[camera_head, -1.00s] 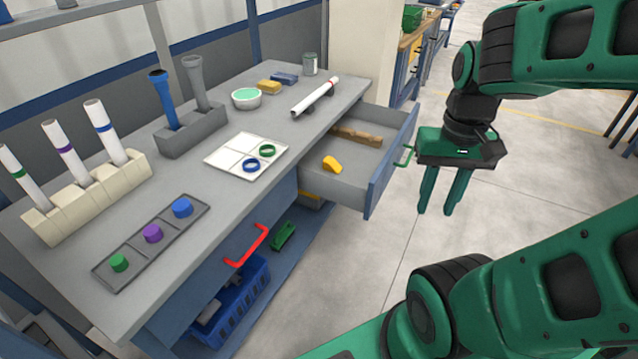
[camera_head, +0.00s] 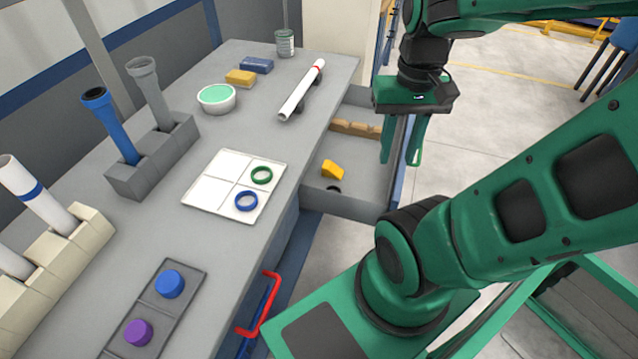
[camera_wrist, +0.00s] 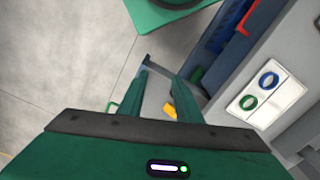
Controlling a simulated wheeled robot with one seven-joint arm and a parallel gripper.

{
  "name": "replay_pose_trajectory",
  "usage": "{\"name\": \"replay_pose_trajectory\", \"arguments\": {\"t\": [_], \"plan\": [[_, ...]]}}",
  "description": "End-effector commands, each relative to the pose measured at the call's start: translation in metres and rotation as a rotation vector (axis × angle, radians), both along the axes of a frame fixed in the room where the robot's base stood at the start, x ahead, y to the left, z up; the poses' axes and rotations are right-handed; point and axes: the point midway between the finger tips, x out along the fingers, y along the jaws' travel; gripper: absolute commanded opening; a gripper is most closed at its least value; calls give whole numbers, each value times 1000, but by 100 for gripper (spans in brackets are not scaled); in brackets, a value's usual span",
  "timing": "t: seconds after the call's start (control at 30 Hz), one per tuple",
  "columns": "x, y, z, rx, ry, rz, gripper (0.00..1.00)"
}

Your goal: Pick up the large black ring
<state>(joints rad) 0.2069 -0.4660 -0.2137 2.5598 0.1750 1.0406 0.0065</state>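A small dark, curved thing (camera_head: 334,188) lies in the open drawer (camera_head: 350,205), just below the yellow piece; it may be the large black ring, but too little of it shows to be sure. I cannot make out a black ring in the wrist view. My gripper (camera_head: 401,162) points down above the drawer's outer right side. Its two green fingers are apart with nothing between them. The fingers also show in the wrist view (camera_wrist: 162,76), with the yellow piece beyond them.
The yellow piece (camera_head: 332,169) and a brown wooden strip (camera_head: 356,130) are in the drawer. On the bench, a white tray (camera_head: 208,192) holds a green ring (camera_head: 262,175) and a blue ring (camera_head: 246,201). A red handle (camera_head: 262,306) sticks out from the bench front.

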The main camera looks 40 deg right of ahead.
Motion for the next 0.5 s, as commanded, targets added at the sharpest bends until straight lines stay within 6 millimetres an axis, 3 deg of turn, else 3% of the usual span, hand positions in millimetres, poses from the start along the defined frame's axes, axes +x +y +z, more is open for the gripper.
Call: {"name": "replay_pose_trajectory", "arguments": {"t": [0.3, 0.43, 0.5], "plan": [[0, 0, 0, 0, 0, -1, 31], [-11, -1, 4, -4, -9, -11, 61], [-6, -4, 3, -14, 0, -35, 61]]}}
